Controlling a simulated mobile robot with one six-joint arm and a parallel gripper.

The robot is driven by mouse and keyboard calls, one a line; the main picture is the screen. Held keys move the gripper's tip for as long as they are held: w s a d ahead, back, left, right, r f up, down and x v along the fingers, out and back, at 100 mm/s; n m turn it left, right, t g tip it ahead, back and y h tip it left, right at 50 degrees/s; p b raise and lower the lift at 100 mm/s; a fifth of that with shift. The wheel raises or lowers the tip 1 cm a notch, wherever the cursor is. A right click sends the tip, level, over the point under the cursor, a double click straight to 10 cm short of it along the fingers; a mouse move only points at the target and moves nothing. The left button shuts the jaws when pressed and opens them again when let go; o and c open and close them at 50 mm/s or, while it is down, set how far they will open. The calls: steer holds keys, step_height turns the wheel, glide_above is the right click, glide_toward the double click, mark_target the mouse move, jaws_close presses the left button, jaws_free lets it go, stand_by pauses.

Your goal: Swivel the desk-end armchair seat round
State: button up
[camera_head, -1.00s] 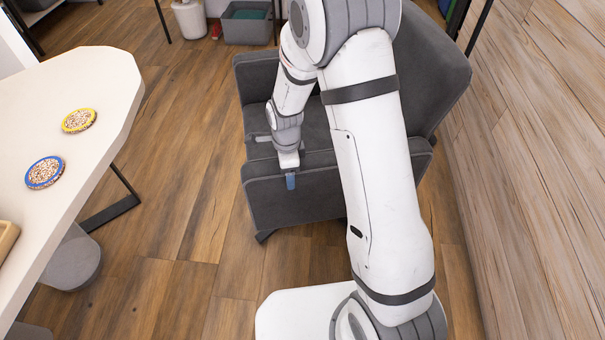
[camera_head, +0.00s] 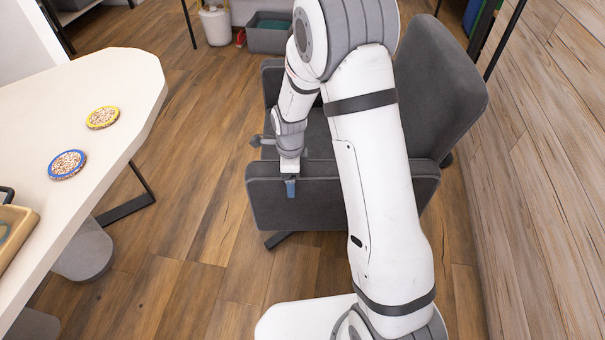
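The dark grey armchair (camera_head: 437,85) stands in the middle, its backrest to the right and its seat open to the left. Its near armrest (camera_head: 262,188) runs almost straight across the picture. A small grey lever (camera_head: 257,141) shows at its left side. My gripper (camera_head: 291,188) points down at this near armrest, left of its middle. A blue fingertip hangs over the armrest's near face. The other finger is hidden, so I cannot tell how firmly it grips. My arm covers part of the seat and backrest.
A white table (camera_head: 110,150) with two round coasters, yellow-rimmed (camera_head: 103,118) and blue-rimmed (camera_head: 67,164), stands left. A grey stool (camera_head: 83,255) is under it. A plank wall (camera_head: 545,170) closes the right side. Wooden floor is clear between table and chair.

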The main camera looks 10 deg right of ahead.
steer(key=shift+o, duration=0.4)
steer(key=shift+r+p, duration=0.75)
steer(key=shift+r, duration=3.15)
steer(key=s+d+r+n+t+p, duration=0.1)
steer(key=s+d+r+n+p, duration=0.25)
steer(key=r, duration=0.55)
steer(key=s+d+r+n+p, duration=0.2)
steer(key=s+r+n+p, duration=0.25)
steer(key=r, duration=0.55)
steer(key=s+d+r+n+p, duration=0.2)
steer(key=s+r+n+p, duration=0.1)
steer(key=s+r+n, duration=0.2)
steer(key=s+d+r+n+t+p, duration=0.1)
steer(key=s+d+r+n+p, duration=0.2)
steer(key=s+r+n, duration=0.3)
steer(key=shift+s+d+r+t, duration=0.15)
steer(key=shift+s+r+t, duration=0.15)
steer(key=shift+s+r, duration=0.7)
